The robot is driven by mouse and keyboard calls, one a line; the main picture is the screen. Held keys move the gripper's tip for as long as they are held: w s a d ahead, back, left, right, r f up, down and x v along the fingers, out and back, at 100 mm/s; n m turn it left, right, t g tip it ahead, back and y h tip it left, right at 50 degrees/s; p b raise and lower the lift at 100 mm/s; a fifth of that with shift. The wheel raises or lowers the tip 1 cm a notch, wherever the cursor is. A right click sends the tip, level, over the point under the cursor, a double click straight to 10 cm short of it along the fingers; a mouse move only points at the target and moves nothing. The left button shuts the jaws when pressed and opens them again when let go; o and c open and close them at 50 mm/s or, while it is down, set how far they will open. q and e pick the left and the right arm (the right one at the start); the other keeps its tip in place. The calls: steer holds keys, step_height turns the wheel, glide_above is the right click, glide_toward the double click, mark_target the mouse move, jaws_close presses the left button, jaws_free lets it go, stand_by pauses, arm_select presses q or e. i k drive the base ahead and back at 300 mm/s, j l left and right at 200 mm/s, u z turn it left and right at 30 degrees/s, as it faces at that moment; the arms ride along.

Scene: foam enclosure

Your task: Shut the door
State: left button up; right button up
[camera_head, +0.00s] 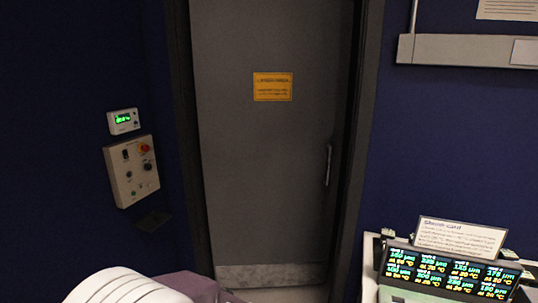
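The grey door (270,150) stands in a dark frame (367,130) in the middle of the view. A yellow sign (273,87) is on its upper part, and a pale kick plate (270,275) runs along its bottom. A vertical handle (328,165) is near the door's right edge. A dark strip shows between that edge and the frame; I cannot tell from this view whether the door is ajar or fully closed. Neither of my grippers is in view.
A control panel (131,170) and a small green display (123,121) are on the dark blue left wall. At lower right, a card (460,238) stands behind a lit readout board (450,273). A white ribbed object (125,288) is at lower left. A grey rail (465,50) crosses the right wall.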

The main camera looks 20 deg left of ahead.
mark_target(271, 76)
steer(key=i+j, duration=0.3)
steer(key=j, duration=0.15)
steer(key=i+j, duration=0.25)
steer(key=j, duration=0.2)
steer(key=i+j, duration=0.3)
steer(key=j, duration=0.15)
steer(key=i+j, duration=0.15)
steer(key=i, duration=0.3)
steer(key=i+j, duration=0.15)
steer(key=i, duration=0.25)
steer(key=i+j, duration=0.15)
steer(key=i, duration=0.3)
steer(key=i+j, duration=0.15)
steer(key=i, duration=0.3)
steer(key=z, duration=0.05)
